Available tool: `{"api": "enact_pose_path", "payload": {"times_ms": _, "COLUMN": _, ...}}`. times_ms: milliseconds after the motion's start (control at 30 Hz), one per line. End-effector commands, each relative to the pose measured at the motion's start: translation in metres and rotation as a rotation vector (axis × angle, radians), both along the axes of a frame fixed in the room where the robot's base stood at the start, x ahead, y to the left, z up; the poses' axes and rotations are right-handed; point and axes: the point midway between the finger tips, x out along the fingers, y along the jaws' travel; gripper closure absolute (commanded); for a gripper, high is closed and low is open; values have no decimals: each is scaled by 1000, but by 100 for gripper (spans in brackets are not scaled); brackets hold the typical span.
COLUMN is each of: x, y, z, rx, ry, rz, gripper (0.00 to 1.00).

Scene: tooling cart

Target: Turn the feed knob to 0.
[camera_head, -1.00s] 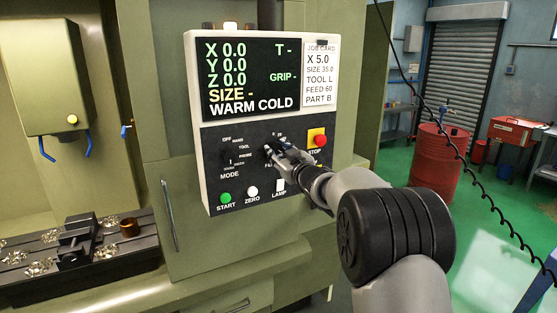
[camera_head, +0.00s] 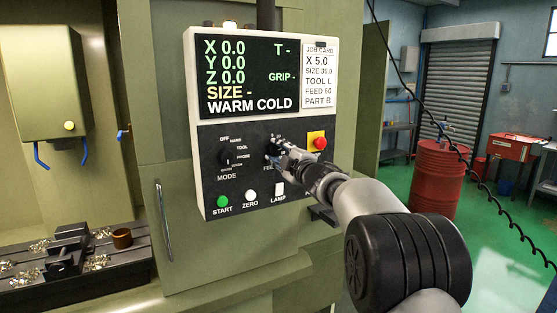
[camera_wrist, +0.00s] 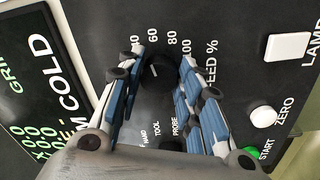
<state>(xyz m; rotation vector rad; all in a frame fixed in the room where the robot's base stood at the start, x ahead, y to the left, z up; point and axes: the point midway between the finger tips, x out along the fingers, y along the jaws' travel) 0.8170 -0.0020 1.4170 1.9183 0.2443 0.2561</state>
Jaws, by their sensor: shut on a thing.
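The feed knob (camera_wrist: 158,74) is a dark round knob on the black control panel, under the printed marks 60, 80 and 100 and beside the "FEED %" label in the wrist view. My gripper (camera_wrist: 163,57) has its two blue-and-grey fingers on either side of the knob, shut on it. In the head view my gripper (camera_head: 276,153) reaches the panel from the lower right and hides most of the feed knob and part of its label. I cannot tell which mark the knob points to.
The mode knob (camera_head: 226,157) is left of the feed knob. Below are the green START button (camera_head: 222,201), white ZERO button (camera_head: 250,196) and LAMP switch (camera_head: 279,188). A red stop button (camera_head: 320,143) is close right of my gripper. The screen (camera_head: 247,76) is above.

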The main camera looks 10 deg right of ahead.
Motion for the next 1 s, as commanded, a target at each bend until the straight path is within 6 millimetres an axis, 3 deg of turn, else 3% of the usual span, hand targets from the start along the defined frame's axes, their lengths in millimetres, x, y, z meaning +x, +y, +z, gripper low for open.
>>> {"api": "enact_pose_path", "payload": {"times_ms": 1000, "x": 0, "y": -2, "z": 2, "rx": -916, "ry": -297, "rz": 0, "gripper": 91}}
